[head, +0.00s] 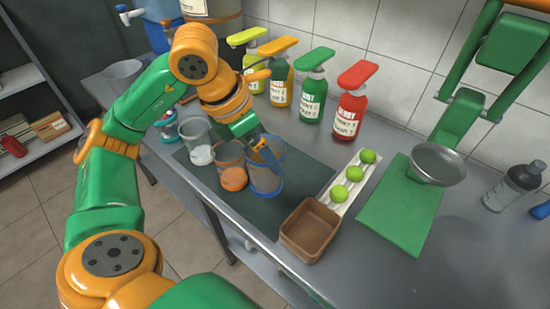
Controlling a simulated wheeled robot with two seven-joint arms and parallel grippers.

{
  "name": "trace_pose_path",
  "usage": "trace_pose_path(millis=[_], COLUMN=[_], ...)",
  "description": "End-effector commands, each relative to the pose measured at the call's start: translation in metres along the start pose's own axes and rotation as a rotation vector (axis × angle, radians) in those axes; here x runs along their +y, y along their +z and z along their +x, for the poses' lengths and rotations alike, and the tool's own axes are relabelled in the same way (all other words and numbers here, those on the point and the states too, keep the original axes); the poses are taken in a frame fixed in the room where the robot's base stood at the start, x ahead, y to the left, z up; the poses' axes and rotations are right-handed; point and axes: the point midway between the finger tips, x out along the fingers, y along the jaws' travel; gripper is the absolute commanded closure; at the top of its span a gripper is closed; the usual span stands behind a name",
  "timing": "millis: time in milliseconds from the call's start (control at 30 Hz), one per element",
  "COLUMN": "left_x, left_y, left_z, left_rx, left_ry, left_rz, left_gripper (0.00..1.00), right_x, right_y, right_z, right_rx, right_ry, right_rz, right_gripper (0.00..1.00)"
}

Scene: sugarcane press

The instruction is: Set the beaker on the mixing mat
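A clear beaker with a blue base ring (267,184) stands upright on, or just above, the dark mixing mat (268,217). A clear cup with orange contents (233,178) stands just left of the beaker. A clear cup with white contents (200,154) stands farther left.
A brown square box (310,229) sits at the mat's front right. A white tray (342,205) holds several green limes. A green board (400,222) with a metal bowl (437,164) is farther right. Pump bottles (349,116) line the back wall.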

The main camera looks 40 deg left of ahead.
Motion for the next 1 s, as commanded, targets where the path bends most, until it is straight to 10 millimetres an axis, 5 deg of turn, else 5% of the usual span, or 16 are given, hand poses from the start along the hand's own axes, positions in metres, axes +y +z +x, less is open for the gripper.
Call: trace_pose_path(millis=[333,500,900,933,1000], left_x=[0.015,0.016,0.016,0.016,0.016], left_y=[0.013,0.002,0.0,0.0,0.001], left_z=[0.055,0.081,0.087,0.087,0.086], left_rx=[0.001,0.003,-0.001,0.0,0.0], left_ry=[-0.002,0.0,0.001,0.001,0.001], left_rz=[-0.002,0.0,0.0,0.0,0.0], left_gripper=[1.0,1.0,1.0,0.08,0.0], right_x=[0.003,0.004,0.004,0.004,0.004], right_y=[0.001,0.002,0.002,0.002,0.002], right_z=[0.0,0.005,0.009,0.009,0.008], right_rx=[-0.001,-0.002,-0.001,-0.001,-0.001], right_ry=[0.005,0.007,0.007,0.007,0.007], right_rz=[-0.002,-0.003,-0.003,-0.003,-0.002], right_gripper=[0.5,0.5,0.5,0.5,0.5])
